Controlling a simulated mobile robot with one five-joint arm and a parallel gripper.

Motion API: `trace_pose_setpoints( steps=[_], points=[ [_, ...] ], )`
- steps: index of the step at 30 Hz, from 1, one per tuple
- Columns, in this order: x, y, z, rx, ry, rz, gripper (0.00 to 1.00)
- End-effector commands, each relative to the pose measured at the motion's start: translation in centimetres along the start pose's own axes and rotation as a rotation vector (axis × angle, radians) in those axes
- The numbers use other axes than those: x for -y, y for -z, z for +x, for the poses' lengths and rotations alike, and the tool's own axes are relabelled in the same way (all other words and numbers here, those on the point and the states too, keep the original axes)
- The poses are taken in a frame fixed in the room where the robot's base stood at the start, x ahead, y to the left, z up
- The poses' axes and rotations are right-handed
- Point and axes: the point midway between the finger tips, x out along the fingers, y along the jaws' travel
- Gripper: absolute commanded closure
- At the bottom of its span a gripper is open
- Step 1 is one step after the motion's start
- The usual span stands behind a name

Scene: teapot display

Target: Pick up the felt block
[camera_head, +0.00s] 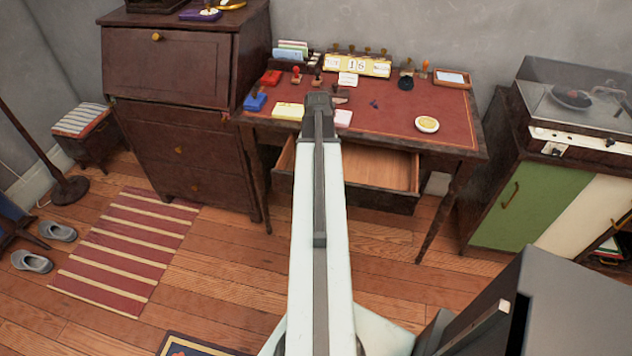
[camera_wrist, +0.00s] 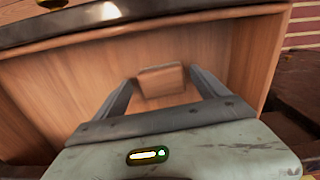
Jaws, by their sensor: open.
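A small tan-brown block (camera_wrist: 161,80), which seems to be the felt block, lies in the open desk drawer in the wrist view. My gripper (camera_wrist: 162,88) is open in that view, with one finger to the left and one to the right of the block. I cannot tell how far the fingers are above the drawer floor. In the head view my arm covers the left part of the drawer (camera_head: 375,198), and the block and fingers are hidden.
The desk (camera_head: 400,120) carries a calendar (camera_head: 357,65), stamps, a blue box (camera_head: 255,101), a yellow pad (camera_head: 288,110) and a round dish (camera_head: 427,124). A dark bureau (camera_head: 180,110) stands left. A cabinet (camera_head: 530,195) with a record player (camera_head: 575,95) stands right.

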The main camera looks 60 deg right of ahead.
Motion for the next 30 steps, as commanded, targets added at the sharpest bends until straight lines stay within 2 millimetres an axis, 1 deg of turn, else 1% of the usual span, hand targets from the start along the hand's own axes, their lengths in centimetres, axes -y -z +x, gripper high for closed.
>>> trace_pose_setpoints(
  steps=[1, 6, 7, 8, 9, 11, 12, 14, 20, 23, 26, 30],
  points=[
    [0.0, 0.0, 0.7, 0.000, 0.000, 0.000, 0.16],
    [0.0, 0.0, 0.3, 0.000, 0.000, 0.000, 0.16],
    [0.0, 0.0, 0.3, 0.000, 0.000, 0.000, 0.19],
    [0.0, 0.0, 0.3, 0.000, 0.000, 0.001, 0.28],
    [0.0, 0.0, 0.3, 0.000, 0.000, 0.001, 0.39],
    [0.0, 0.0, 0.3, 0.000, 0.000, 0.001, 0.55],
    [0.0, 0.0, 0.3, 0.000, 0.000, 0.001, 0.66],
    [0.0, 0.0, 0.3, 0.000, 0.000, 0.001, 0.83],
    [-0.1, 0.0, 0.3, 0.000, 0.000, 0.001, 0.83],
    [-0.1, 0.0, -0.1, 0.000, 0.000, 0.001, 0.83],
    [-0.1, 0.0, -1.2, 0.000, 0.000, 0.002, 0.83],
    [-0.1, 0.0, -3.7, 0.000, 0.000, 0.002, 0.83]
  ],
)
